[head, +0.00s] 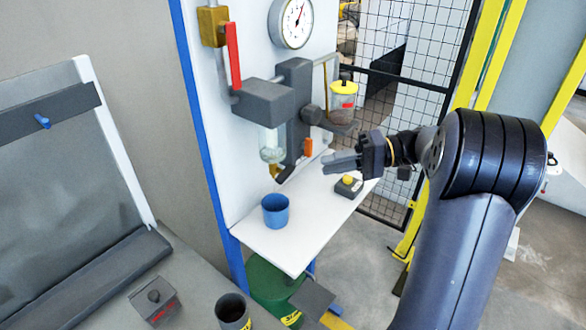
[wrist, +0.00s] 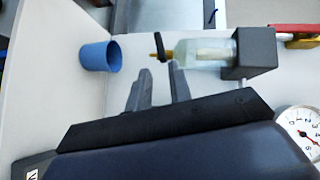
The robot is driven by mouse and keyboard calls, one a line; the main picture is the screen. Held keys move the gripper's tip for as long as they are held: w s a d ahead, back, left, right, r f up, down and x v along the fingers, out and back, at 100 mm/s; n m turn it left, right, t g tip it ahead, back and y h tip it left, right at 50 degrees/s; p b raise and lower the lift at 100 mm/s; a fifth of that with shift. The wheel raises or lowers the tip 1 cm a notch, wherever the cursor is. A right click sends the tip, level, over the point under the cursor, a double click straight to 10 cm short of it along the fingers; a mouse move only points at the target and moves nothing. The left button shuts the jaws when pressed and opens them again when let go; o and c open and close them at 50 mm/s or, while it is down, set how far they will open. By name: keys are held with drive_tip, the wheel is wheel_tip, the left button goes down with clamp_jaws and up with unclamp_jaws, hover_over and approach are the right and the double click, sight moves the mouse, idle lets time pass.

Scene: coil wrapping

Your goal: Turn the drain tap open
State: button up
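The drain tap is a small brass fitting (head: 273,170) under the clear filter bowl (head: 272,145) on the white panel. In the wrist view the brass tap (wrist: 154,56) has a short black lever (wrist: 163,46) across it, beside the clear bowl (wrist: 200,52). My gripper (head: 327,162) is to the right of the tap in the head view, with its fingers pointing left. In the wrist view my gripper (wrist: 157,72) is open and empty, its fingertips just short of the tap and apart from it. A blue cup (head: 275,211) stands on the white shelf below the bowl.
The white shelf (head: 290,247) also carries a box with a yellow button (head: 349,185). A red lever (head: 233,55), a gauge (head: 295,22) and a jar with a yellow lid (head: 343,98) are on the panel. A wire fence (head: 415,40) stands behind.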

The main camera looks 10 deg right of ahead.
sight(291, 173)
drive_tip(key=a, duration=0.3)
drive_tip(key=a+f+p, duration=0.1)
drive_tip(key=a, duration=0.2)
drive_tip(key=a+p, duration=0.1)
drive_tip(key=a, duration=0.2)
drive_tip(key=shift+f, duration=0.3)
drive_tip(key=shift+c, duration=0.2)
clamp_jaws()
